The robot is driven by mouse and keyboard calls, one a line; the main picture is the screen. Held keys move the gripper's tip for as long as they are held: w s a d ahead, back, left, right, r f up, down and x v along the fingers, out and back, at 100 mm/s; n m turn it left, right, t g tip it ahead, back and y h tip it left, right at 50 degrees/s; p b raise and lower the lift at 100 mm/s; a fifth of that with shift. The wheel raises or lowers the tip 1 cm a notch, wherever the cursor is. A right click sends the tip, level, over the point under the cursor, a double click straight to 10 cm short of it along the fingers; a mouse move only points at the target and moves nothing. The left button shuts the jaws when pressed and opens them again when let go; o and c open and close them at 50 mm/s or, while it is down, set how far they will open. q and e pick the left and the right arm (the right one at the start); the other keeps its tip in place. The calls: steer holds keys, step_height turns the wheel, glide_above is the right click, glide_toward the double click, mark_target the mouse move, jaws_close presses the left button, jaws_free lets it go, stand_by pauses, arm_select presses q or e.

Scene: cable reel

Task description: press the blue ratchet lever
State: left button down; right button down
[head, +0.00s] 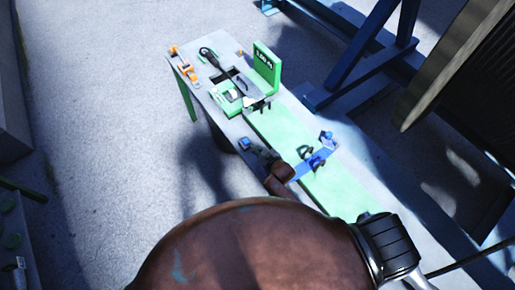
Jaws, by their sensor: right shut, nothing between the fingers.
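A blue bar (299,172) crosses the green strip on the narrow workbench, right of centre. A blue lever-like part (315,161) sits on it, and a smaller blue knob (326,138) stands at its far side. Which of these is the ratchet lever is hard to tell at this size. My right gripper (263,153) is small and dark, at the end of a brown arm link, over the bench's left edge. It is shut and empty, left of the blue bar and apart from the lever-like part. My left gripper is not in view.
The bench also bears a green upright panel (267,62), a black-handled tool (209,57), orange parts (184,66) and a black clip-like part (305,152). Open floor lies left of the bench.

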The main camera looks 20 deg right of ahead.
steer(key=shift+s+d+f, duration=0.1)
steer(key=shift+s+f, duration=0.1)
steer(key=shift+f, duration=0.05)
steer(key=r+p, duration=0.3)
steer(key=w+a+r+p, duration=0.1)
steer(key=shift+a+r, duration=0.1)
steer(key=shift+r, duration=0.3)
steer(key=b+v, duration=0.1)
steer(key=v, duration=0.8)
steer(key=shift+s+f, duration=0.2)
steer(key=shift+s, duration=0.25)
